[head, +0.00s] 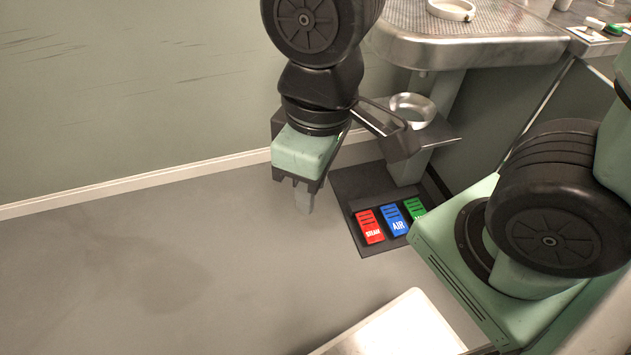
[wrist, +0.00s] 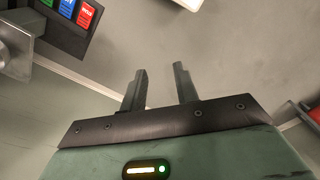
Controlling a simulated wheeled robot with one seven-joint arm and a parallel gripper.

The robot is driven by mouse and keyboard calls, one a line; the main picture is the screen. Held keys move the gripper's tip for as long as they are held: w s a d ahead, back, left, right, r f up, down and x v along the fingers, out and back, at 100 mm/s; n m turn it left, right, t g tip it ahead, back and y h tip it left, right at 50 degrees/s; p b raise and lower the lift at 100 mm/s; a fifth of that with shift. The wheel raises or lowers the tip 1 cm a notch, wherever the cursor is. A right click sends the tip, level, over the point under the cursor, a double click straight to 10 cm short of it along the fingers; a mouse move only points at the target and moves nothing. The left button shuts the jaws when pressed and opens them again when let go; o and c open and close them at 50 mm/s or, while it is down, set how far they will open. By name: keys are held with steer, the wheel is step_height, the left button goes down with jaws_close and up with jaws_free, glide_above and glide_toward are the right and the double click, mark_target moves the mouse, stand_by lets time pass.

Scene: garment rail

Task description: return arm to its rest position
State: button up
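My gripper (head: 304,198) hangs from the arm in the upper middle of the head view, pointing down over bare grey floor. In the wrist view its two fingers (wrist: 160,85) stand apart with a clear gap between them and nothing in the gap. The gripper is open and empty. It is left of the foot pedals and apart from them.
A dark pedal plate (head: 367,245) carries a red pedal (head: 369,227), a blue pedal (head: 394,220) and a green pedal (head: 415,208). A metal-topped table (head: 470,50) and a small shelf with a metal bowl (head: 412,108) stand right of the arm. Open floor (head: 150,270) lies left.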

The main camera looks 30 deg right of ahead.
steer(key=shift+s+a+r, duration=0.1)
steer(key=shift+s+r, duration=0.05)
steer(key=shift+s, duration=0.4)
steer(key=shift+r, duration=0.15)
step_height(320, 180, up, 18)
steer(key=p, duration=1.8)
